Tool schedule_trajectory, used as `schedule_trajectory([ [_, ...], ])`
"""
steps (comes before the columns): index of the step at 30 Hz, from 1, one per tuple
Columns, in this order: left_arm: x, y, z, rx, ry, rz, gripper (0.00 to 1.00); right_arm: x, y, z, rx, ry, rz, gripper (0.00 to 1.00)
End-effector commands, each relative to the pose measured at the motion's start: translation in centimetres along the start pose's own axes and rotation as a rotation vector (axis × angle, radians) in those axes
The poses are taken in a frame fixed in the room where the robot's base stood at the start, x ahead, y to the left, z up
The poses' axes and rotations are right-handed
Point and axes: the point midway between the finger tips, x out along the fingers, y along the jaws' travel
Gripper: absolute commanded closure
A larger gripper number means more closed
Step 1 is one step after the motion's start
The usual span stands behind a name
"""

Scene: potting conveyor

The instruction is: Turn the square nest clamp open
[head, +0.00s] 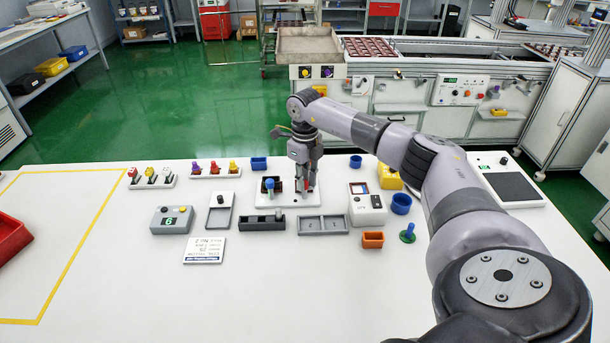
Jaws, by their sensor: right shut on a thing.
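A white nest plate (264,200) lies on the table, with a dark block carrying a blue top (269,184) on its left part. My right gripper (305,189) points straight down over the plate's right part, beside the dark block and apart from it. Its fingers are shut on a small part there, which I take to be the square nest clamp. The fingers hide most of that part, so its turn angle cannot be told. My left gripper is not in view.
Close in front stand a dark slotted block (262,223) and a grey two-pocket tray (323,225). A white box with a display (367,210) and a blue cup (401,204) stand to the right. The table's front middle is clear.

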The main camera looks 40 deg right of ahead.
Motion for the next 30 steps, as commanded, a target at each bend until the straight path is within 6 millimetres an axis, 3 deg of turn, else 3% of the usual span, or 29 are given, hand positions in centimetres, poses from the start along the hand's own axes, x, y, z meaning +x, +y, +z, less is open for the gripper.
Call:
schedule_trajectory([
  [12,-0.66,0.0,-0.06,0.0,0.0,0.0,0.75,-0.14,-0.02,0.1,0.176,-0.004,-0.001,1.0],
  [28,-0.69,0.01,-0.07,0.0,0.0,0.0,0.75,-0.13,-0.05,0.11,0.197,-0.005,-0.001,1.0],
  [29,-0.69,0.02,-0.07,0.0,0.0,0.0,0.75,-0.13,-0.04,0.11,0.197,-0.005,-0.001,0.79],
  [30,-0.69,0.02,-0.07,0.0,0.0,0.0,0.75,-0.13,-0.04,0.11,0.197,-0.004,-0.001,0.77],
])
